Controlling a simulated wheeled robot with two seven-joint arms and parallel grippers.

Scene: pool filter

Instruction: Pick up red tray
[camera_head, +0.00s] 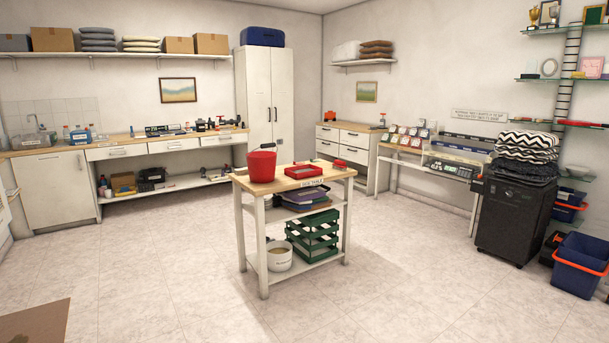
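A small red tray (304,170) lies on the wooden top of the white-legged work table (325,181) in the middle of the room. It stands to the right of a red bucket (262,166) on the same top. A smaller red item (340,164) lies to the right of the tray, near the table's right end. Another red tray-like item (583,124) lies on a glass wall shelf at the far right. Neither of my grippers shows in the head view.
The table's lower shelves hold green crates (314,236), folded items and a white bucket (279,256). A black bin (512,216) with folded textiles and blue tubs (580,264) stand at right. Counters line the walls. Tiled floor (170,265) around the table is open.

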